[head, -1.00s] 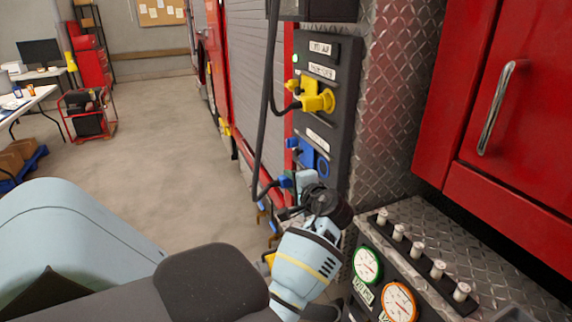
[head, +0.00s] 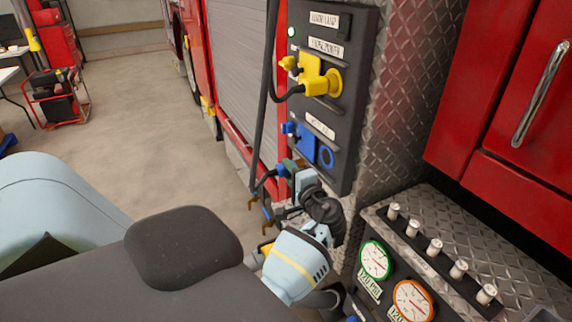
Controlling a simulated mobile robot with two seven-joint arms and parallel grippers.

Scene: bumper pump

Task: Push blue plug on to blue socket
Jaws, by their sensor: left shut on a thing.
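The blue socket (head: 326,157) is a round ring on a blue plate on the dark panel, below the yellow plug and its socket. The blue plug (head: 282,170) hangs on a black cable, low and to the left of the socket. My left gripper (head: 291,178) is shut on the blue plug, which is apart from the socket. Much of the plug and the fingertips is hidden behind the gripper's own body and wrist. My right gripper is not in view.
A yellow plug (head: 312,76) sits in the upper socket of the dark panel (head: 342,121). A black cable (head: 264,95) hangs down left of the panel. A gauge console (head: 435,260) with several knobs stands at lower right, below red cabinets (head: 503,128).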

